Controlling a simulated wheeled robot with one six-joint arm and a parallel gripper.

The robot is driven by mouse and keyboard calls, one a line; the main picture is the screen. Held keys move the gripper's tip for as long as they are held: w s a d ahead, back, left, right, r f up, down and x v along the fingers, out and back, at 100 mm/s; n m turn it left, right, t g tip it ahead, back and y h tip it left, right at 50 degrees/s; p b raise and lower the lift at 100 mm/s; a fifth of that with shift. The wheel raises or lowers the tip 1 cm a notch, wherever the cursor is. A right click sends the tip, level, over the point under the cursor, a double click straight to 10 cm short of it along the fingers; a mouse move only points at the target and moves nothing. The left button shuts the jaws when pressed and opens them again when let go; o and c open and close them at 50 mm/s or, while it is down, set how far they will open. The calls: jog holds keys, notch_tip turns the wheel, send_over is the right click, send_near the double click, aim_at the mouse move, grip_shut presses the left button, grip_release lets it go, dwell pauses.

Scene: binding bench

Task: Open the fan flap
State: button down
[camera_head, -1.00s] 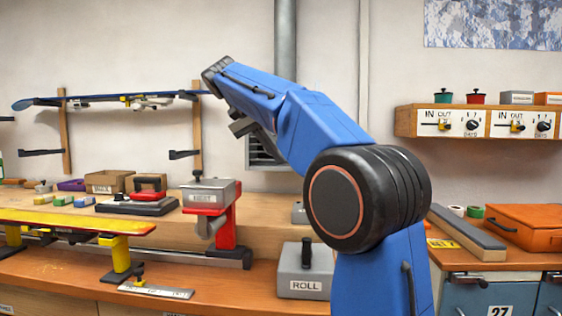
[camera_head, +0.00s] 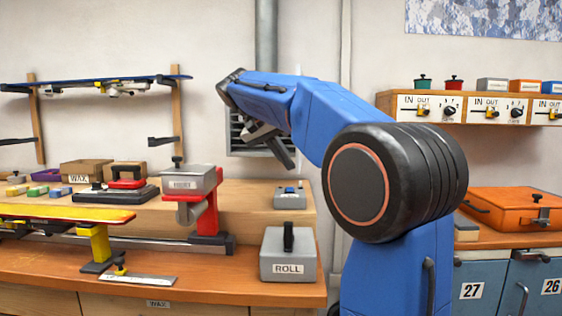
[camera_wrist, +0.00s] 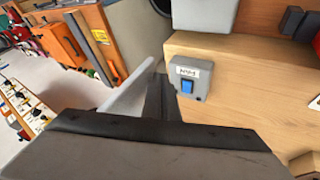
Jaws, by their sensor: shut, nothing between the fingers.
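The fan flap appears to be the dark louvred vent (camera_head: 236,136) on the wall below the grey duct, partly hidden behind my arm; I cannot tell how far its slats are open. My gripper (camera_head: 286,160) is shut and empty, pointing down and right in front of the vent's right side. A grey box with a blue switch (camera_head: 290,197) sits on the raised bench shelf below the gripper. In the wrist view this box (camera_wrist: 205,75) is labelled FAN, just right of the dark gripper fingers (camera_wrist: 156,88). The vent is not clearly seen there.
A grey ROLL block (camera_head: 288,262) stands on the bench (camera_head: 220,285) below the switch. A shelf of IN/OUT dials (camera_head: 450,108) and an orange case (camera_head: 515,207) are right.

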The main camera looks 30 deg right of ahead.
dwell(0.3)
jog(key=s+d+n+t, duration=0.1)
jog(key=s+d, duration=0.3)
jog(key=d, duration=0.5)
jog(key=s+d+n+t, duration=0.1)
jog(key=s+d+n, duration=0.2)
jog(key=d, duration=0.5)
jog(key=shift+s+d+n+t+y, duration=0.3)
jog(key=shift+s+d+t, duration=0.1)
jog(key=shift+s, duration=0.3)
jog(key=shift+a, duration=0.1)
